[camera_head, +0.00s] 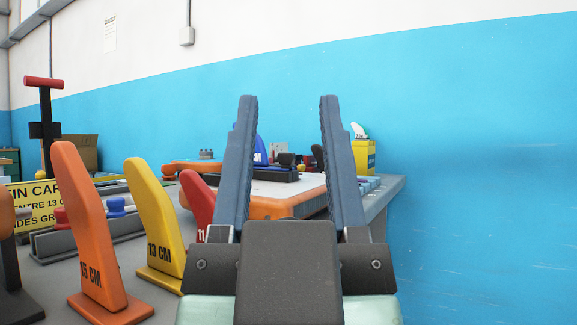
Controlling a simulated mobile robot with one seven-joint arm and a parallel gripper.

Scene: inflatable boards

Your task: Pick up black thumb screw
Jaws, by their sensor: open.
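My gripper (288,100) is in the centre foreground, its two dark blue-grey fingers apart with nothing between them up close. Through the gap, farther back, small dark pieces (287,159) show on or behind the white-topped orange board (284,190). One of these may be the black thumb screw, but they are too small to tell. The gripper is well short of them and touches nothing visible. The fingers hide parts of the board and whatever lies behind them.
On the grey table (378,206) at left stand an orange 15 CM fin (82,225), a yellow 13 CM fin (154,215) and a red fin (198,202). A black pump with a red handle (44,82) and a yellow box (364,157) stand farther back. The right side shows bare blue wall.

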